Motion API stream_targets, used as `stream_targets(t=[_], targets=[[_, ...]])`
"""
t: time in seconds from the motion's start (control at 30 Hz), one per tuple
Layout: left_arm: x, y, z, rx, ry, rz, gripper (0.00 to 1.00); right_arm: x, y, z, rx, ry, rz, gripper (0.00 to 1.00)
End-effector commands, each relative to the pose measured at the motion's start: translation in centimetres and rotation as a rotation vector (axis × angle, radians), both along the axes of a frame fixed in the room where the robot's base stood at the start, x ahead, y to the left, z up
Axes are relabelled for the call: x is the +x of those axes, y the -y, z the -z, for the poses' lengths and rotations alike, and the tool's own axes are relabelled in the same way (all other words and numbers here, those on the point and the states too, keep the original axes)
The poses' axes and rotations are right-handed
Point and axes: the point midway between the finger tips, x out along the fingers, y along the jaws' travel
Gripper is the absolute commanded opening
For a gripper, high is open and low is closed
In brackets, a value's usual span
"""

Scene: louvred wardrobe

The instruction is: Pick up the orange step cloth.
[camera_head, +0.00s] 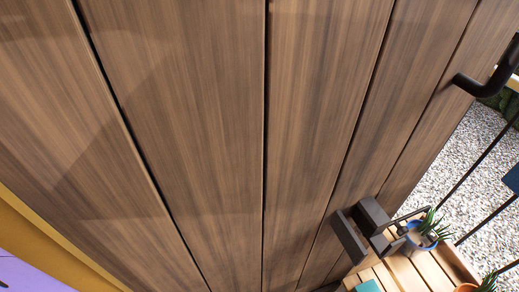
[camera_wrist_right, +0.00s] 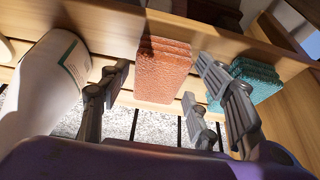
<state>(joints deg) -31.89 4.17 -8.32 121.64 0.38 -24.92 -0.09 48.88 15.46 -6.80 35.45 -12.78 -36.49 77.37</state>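The orange cloth (camera_wrist_right: 163,72) shows in the right wrist view as a folded, layered block on a light wooden slatted surface. My right gripper (camera_wrist_right: 155,84) is open. Its grey fingers stand apart, and the cloth shows in the gap between them, beyond the fingertips. I see no clear grip on it, and whether a finger touches it I cannot tell. In the head view I cannot make out the orange cloth or my right gripper for certain. My left gripper is not in view.
A teal folded cloth (camera_wrist_right: 252,78) lies right of the orange one, close to the right finger. A white bottle (camera_wrist_right: 45,80) stands at left. In the head view a wooden panel (camera_head: 210,120) fills most of the picture; a blue plant pot (camera_head: 418,238) stands lower right.

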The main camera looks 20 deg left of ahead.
Motion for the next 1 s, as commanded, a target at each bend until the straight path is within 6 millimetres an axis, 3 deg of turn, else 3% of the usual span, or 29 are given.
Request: stream_targets(t=[0.03, 0.27, 0.67, 1.0], targets=[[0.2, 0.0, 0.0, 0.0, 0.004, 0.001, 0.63, 0.0, 0.0, 0.0, 0.0, 0.0, 0.0, 0.46], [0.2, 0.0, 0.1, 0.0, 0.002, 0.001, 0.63, 0.0, 0.0, 0.0, 0.0, 0.0, 0.0, 0.19], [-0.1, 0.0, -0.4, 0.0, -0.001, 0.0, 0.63, -0.3, -0.3, -1.0, 0.001, 0.001, 0.001, 0.19], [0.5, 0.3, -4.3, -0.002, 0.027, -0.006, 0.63, -0.1, -0.3, -7.1, 0.001, 0.007, 0.001, 0.19]])
